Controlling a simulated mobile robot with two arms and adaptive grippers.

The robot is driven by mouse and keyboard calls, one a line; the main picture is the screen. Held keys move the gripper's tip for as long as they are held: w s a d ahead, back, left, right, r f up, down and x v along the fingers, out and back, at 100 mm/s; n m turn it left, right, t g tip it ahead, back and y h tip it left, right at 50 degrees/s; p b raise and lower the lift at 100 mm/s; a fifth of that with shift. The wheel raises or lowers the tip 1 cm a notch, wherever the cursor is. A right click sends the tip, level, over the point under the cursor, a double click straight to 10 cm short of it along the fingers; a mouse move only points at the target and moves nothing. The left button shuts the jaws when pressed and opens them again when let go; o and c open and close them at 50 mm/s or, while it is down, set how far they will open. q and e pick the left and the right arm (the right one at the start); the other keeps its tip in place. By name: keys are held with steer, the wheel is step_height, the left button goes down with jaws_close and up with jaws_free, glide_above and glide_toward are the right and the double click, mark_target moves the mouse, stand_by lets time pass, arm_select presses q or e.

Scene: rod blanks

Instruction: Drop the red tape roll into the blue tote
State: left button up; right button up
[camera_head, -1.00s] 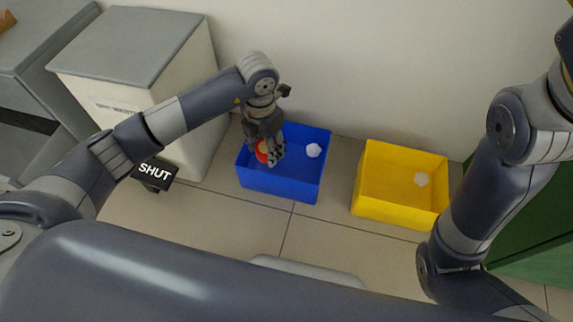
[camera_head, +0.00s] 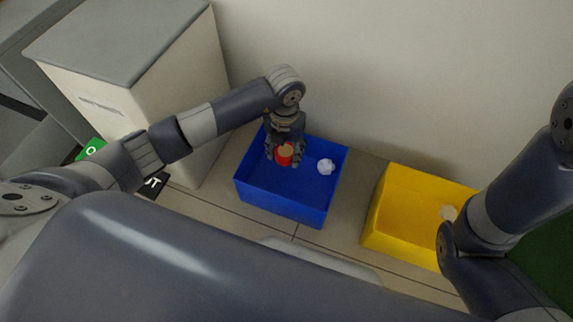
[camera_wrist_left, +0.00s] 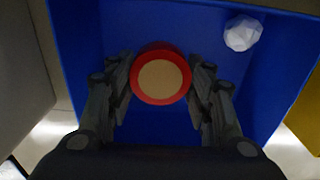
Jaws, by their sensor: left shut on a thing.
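The red tape roll (camera_head: 285,154) has a tan core. It also shows in the left wrist view (camera_wrist_left: 160,78), between the fingers. My left gripper (camera_head: 285,157) is shut on the roll and points down over the blue tote (camera_head: 280,206). The tote's inside also fills much of the left wrist view (camera_wrist_left: 80,35). I cannot tell exactly how high the roll hangs above the tote's floor. My right gripper is out of view; only part of the right arm shows.
A white crumpled piece (camera_head: 326,166) lies in the blue tote, right of the roll. A yellow tote (camera_head: 400,230) with a pale piece (camera_head: 448,213) stands to the right. A grey-topped cabinet (camera_head: 125,45) stands left of the blue tote. A wall is behind.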

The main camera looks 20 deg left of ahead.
arm_select(q)
steer(key=b, duration=0.3)
glide_above(285, 170)
step_height(285, 170, down, 5)
steer(key=shift+f, duration=0.1)
steer(key=shift+f, duration=0.45)
steer(key=o, duration=1.1)
steer(key=shift+c, duration=0.2)
